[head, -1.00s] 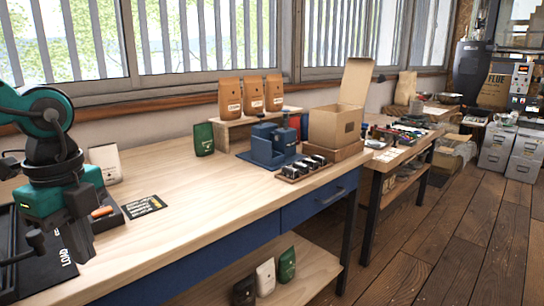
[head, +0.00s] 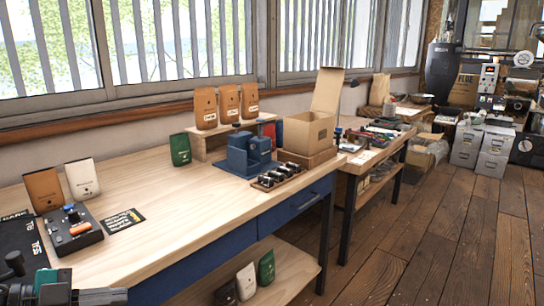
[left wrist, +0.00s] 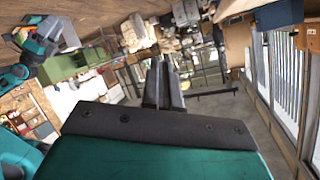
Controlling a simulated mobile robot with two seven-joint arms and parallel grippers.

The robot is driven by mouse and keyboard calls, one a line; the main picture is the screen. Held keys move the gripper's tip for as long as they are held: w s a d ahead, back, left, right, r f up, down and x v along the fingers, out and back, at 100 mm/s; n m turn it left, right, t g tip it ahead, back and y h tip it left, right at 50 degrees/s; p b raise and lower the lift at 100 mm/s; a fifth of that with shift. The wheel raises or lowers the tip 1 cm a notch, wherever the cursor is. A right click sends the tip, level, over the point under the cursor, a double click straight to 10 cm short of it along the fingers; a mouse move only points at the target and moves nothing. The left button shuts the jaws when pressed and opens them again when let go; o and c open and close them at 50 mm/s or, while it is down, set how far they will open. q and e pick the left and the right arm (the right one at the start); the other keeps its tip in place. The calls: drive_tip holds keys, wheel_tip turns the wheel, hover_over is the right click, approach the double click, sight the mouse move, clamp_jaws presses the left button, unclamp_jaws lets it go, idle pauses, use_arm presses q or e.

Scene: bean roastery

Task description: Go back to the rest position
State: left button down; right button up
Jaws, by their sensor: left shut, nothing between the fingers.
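My left gripper (head: 100,296) shows at the bottom left corner of the head view, low in front of the bench. In the left wrist view its two dark fingers (left wrist: 164,84) are together with nothing between them. That view is tilted, and no bench object is close to the fingers. My right gripper cannot be made out.
The wooden bench (head: 150,215) holds a blue press-like device (head: 245,152), an open cardboard box (head: 305,131), a rack of dark jars (head: 279,176), several pouches and a small control box (head: 73,229). The wooden floor (head: 440,230) at right is clear.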

use_arm(q)
drive_tip(key=s+d+f+n+t+y+p, duration=0.1)
drive_tip(key=s+f+n+t+y+p, duration=0.1)
drive_tip(key=f+n+t+y, duration=0.25)
drive_tip(key=s+d+f+n+t+y+p, duration=0.1)
drive_tip(key=s+f+n+y, duration=0.15)
drive_tip(key=f+n, duration=0.45)
drive_tip(key=s+d+f+n+g+y+p, duration=0.1)
drive_tip(key=s+d+f+n+g+y, duration=0.1)
drive_tip(key=s+d+f, duration=0.4)
drive_tip(key=d+f+g, duration=0.1)
drive_tip(key=d, duration=0.2)
drive_tip(key=shift+d+f+p, duration=0.3)
drive_tip(key=shift+f+p, duration=0.1)
use_arm(e)
drive_tip(key=d+r, duration=0.1)
drive_tip(key=s+r, duration=0.1)
drive_tip(key=shift+s+d+r+h, duration=0.15)
drive_tip(key=shift+d+r+h, duration=0.15)
drive_tip(key=shift+d+h, duration=0.1)
use_arm(q)
drive_tip(key=shift+w+a, duration=0.1)
use_arm(e)
drive_tip(key=shift+a, duration=0.1)
